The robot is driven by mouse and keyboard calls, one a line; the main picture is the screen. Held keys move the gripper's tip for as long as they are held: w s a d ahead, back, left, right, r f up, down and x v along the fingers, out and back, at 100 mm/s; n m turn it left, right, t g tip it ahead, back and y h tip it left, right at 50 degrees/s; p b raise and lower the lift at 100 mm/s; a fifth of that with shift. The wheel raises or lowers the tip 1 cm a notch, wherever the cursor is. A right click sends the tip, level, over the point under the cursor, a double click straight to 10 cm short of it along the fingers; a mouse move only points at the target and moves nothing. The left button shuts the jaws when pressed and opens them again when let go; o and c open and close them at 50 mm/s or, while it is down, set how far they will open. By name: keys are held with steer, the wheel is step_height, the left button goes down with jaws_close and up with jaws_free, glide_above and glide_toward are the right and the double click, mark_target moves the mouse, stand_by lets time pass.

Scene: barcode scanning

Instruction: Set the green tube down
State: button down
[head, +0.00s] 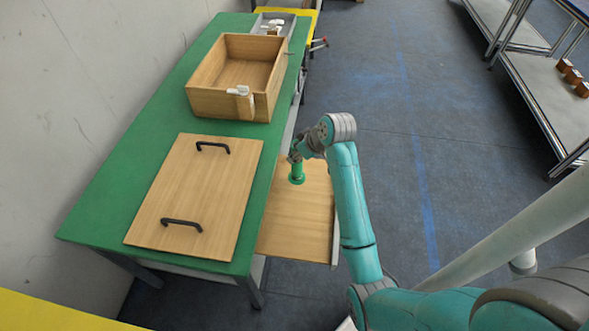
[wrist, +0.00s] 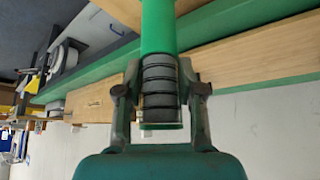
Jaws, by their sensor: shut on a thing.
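The green tube (head: 297,174) is held in my gripper (head: 296,158) in the head view. It hangs upright over the pale wooden board (head: 290,225) beside the green table (head: 95,210). I cannot tell if its lower end touches the board. In the wrist view the green tube (wrist: 158,28) runs up out of the picture, with dark ridged rings at its near end. My gripper's two fingers (wrist: 159,92) close on these rings from both sides.
A wooden panel with two black handles (head: 190,195) lies on the table. Behind it stands an open wooden box (head: 215,102) with a white device at its front. A grey tray (head: 262,30) is at the far end. A metal shelf (head: 535,85) stands right.

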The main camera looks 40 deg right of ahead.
mark_target(297, 165)
steer(key=shift+f, duration=2.6)
steer(key=c, duration=0.7)
jaws_free()
steer(key=v, duration=1.2)
